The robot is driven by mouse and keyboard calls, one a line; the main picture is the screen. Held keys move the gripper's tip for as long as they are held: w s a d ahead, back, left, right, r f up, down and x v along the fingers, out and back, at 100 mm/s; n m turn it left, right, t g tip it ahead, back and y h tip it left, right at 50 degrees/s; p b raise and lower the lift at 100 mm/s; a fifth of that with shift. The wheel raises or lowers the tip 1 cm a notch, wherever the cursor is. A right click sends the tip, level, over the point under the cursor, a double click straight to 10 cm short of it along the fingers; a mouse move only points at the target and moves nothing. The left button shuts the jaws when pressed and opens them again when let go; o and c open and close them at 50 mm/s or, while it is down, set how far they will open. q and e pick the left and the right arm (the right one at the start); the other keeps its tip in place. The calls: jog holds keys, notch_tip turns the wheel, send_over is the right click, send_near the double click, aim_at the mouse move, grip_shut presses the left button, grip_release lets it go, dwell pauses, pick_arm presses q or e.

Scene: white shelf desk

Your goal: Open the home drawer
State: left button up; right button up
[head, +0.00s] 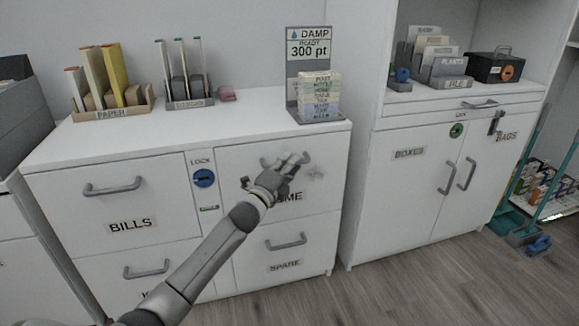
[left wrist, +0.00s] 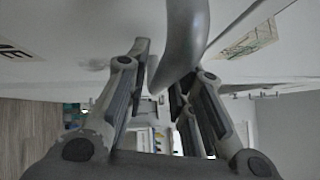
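The home drawer (head: 330,185) is the upper right drawer of the white cabinet, and its front looks flush with the cabinet. Its label (head: 293,197) is partly hidden by my arm, with "ME" showing. My left gripper (head: 287,165) is at the drawer's grey handle (head: 305,158), covering part of it. In the left wrist view the curved handle (left wrist: 186,35) runs between the spread fingers of my left gripper (left wrist: 160,75). The fingers look open around the handle; whether they touch it is not clear. My right gripper is not in view.
A blue lock (head: 204,178) sits left of the drawer. The bills drawer (head: 110,205) and spare drawer (head: 285,258) are shut. A sign stand (head: 305,75) and paper rack (head: 110,105) stand on top. The floor (head: 390,290) in front is clear.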

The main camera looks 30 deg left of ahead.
pick_arm(q)
grip_shut()
jog(key=shift+d, duration=0.15)
dwell(0.4)
